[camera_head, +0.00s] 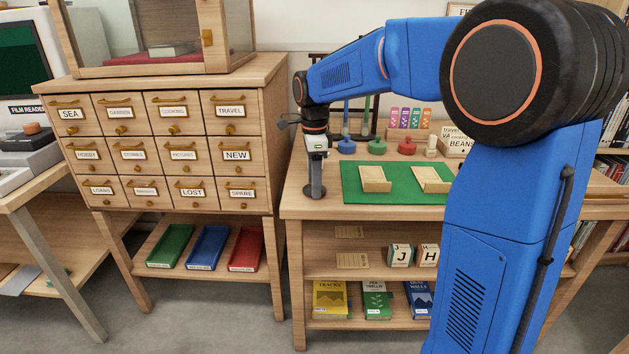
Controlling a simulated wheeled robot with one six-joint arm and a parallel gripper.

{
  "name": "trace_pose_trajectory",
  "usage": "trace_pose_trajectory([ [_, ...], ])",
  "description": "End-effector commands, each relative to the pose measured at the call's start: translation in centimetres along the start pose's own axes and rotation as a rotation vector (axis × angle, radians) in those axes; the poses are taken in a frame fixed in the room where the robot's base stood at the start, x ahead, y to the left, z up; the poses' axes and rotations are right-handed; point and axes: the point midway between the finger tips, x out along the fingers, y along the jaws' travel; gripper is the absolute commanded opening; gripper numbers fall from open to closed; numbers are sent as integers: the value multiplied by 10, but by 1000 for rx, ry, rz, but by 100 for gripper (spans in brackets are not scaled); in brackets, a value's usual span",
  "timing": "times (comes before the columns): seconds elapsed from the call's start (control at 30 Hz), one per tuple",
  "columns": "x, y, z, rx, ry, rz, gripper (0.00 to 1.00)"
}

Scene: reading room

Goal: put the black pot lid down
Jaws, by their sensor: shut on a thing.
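My gripper (316,176) points straight down over the left end of the wooden table (298,205). It is shut on a small dark piece, the black pot lid (316,191), which shows at the fingertips, low over the bare wood left of the green mat (350,190). The lid is small in this view and partly merges with the dark fingers. I cannot tell whether it touches the tabletop.
Blue (347,146), green (376,146) and red (407,147) pots stand behind the mat. Two wooden trays (375,179) lie on the mat. A drawer cabinet (180,140) stands close on the left. Bare tabletop shows around the gripper.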

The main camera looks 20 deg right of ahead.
Motion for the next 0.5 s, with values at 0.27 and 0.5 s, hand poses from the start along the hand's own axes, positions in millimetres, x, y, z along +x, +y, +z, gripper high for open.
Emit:
trace_pose_trajectory([
  [0.27,2,0,0,0,0,0,70],
  [0.5,2,0,0,0,0,0,70],
])
